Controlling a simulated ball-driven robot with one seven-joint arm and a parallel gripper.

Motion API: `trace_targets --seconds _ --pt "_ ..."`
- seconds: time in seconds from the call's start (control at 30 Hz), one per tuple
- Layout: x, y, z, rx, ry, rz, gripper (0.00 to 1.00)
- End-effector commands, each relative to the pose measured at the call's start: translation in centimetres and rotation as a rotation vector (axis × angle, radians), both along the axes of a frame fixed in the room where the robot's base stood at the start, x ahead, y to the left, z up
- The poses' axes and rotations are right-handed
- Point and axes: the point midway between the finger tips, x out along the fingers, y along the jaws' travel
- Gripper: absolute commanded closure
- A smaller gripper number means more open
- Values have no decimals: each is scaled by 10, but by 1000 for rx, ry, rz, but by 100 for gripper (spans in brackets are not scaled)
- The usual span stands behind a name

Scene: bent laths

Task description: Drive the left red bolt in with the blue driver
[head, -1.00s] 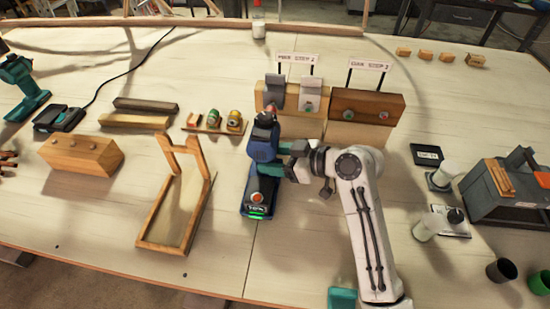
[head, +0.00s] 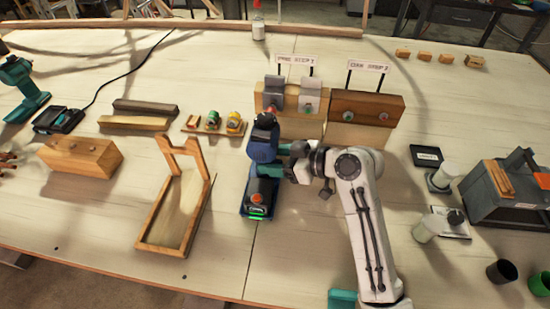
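The blue driver (head: 262,152) stands upright in front of the left test block, its nose toward the block's left bracket. My gripper (head: 286,156) reaches it from the right and is closed around its handle. The driver's base shows a green light. The left block (head: 290,127) is pale wood with two grey brackets (head: 274,88). Whether the nose touches the bolt I cannot tell. A greenish bolt (head: 309,106) sits in the right bracket.
A darker block (head: 362,106) with two bolts stands just right. A wooden frame (head: 171,215) lies left of the driver. A small rack (head: 213,128) with coloured pieces is behind it. A grey toolbox (head: 498,195) and cups stand far right. The front middle table is clear.

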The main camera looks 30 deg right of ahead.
Motion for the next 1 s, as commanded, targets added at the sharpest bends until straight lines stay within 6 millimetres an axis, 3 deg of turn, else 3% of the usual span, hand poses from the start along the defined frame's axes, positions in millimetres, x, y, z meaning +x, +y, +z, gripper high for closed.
trace_targets --seconds 1.0 --pt "7 -5 3 2 -7 -2 97"
